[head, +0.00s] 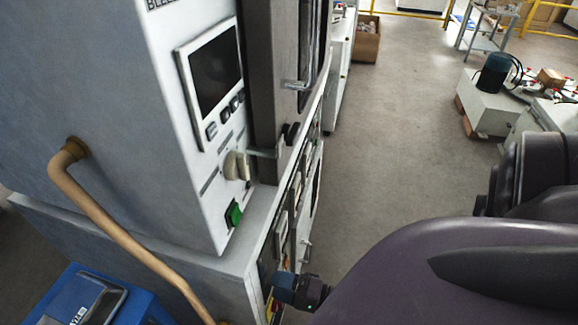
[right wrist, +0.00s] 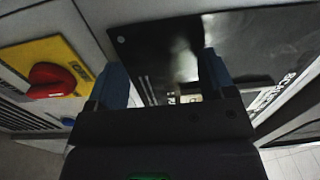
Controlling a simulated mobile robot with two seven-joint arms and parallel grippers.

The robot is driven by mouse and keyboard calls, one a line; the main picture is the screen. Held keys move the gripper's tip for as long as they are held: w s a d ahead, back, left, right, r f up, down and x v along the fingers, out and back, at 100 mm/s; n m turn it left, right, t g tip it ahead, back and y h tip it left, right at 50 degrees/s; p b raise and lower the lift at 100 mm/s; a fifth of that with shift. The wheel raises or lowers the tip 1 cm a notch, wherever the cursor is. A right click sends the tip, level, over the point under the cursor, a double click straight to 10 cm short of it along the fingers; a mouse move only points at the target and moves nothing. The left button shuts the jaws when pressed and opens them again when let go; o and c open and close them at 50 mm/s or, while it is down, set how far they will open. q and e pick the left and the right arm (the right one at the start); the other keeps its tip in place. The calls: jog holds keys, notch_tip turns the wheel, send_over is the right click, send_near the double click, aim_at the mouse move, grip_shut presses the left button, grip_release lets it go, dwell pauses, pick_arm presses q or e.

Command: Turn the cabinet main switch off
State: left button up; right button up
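The main switch (right wrist: 52,80) is a red rotary knob on a yellow plate, at the left of the right wrist view. A small part of its yellow and red (head: 270,307) shows low on the cabinet front in the head view. My right gripper (head: 284,288) is close to the cabinet's lower front. In the right wrist view, its two blue fingers (right wrist: 162,75) are apart with nothing held between them. The knob is left of the left finger, not between the fingers. My left gripper is not in view.
The upper grey cabinet (head: 110,110) carries a screen (head: 215,72), a cream knob (head: 236,165) and a green switch (head: 234,213). A tan pipe (head: 115,230) runs down its side. A blue box (head: 75,298) stands lower left. The floor aisle (head: 385,130) is clear.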

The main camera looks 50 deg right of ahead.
aim_at(268, 271)
jog(key=r, duration=0.2)
jog(key=r+p, duration=0.1)
jog(key=r, duration=0.3)
jog(key=shift+w+a+r+p, duration=0.2)
jog(key=shift+w+r+p, duration=0.15)
jog(key=shift+p, duration=0.05)
jog(key=shift+s+r, duration=0.1)
jog(key=shift+r, duration=0.5)
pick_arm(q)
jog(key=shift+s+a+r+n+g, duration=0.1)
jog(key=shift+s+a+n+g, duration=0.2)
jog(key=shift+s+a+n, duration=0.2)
pick_arm(e)
jog(key=shift+a, duration=0.1)
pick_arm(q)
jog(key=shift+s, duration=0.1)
pick_arm(e)
jog(key=shift+f, duration=0.15)
